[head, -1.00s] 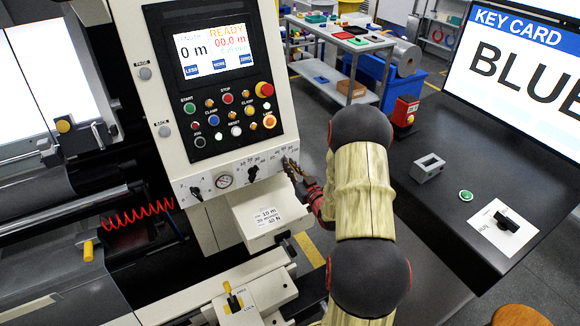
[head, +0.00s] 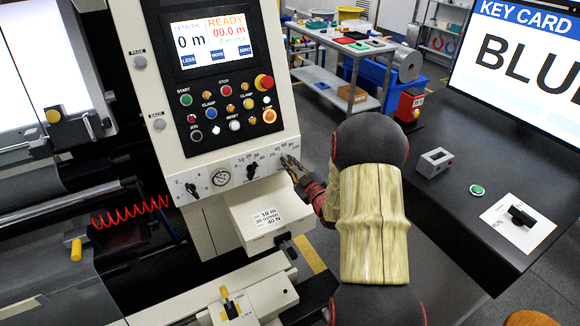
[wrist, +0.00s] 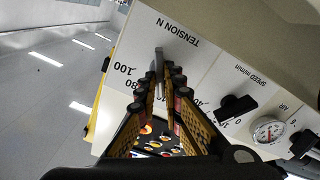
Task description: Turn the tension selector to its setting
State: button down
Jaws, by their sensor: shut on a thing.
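The tension selector (wrist: 159,62) shows in the wrist view as a narrow grey bar knob on a pale panel marked "TENSION N", with 80 and 100 legible on its scale. My gripper (wrist: 161,84) is shut on this knob, one finger on each side of it. In the head view my gripper (head: 289,164) reaches the right end of the dial strip from the right and covers most of the selector. The knob's exact pointing is hard to read. A white card (head: 267,217) below the strip reads 10 m and 40 N.
A black speed knob (head: 252,171), a round gauge (head: 221,178) and another black knob (head: 192,189) lie left along the strip. Buttons and a red stop knob (head: 264,82) are above. A dark table (head: 450,215) with a screen (head: 520,60) stands right.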

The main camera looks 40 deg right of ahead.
dwell(0.3)
jog(key=c, duration=2)
grip_release()
jog(key=shift+c, duration=0.2)
jog(key=shift+o, duration=0.6)
jog(key=v, duration=1.2)
jog(key=shift+f, duration=0.1)
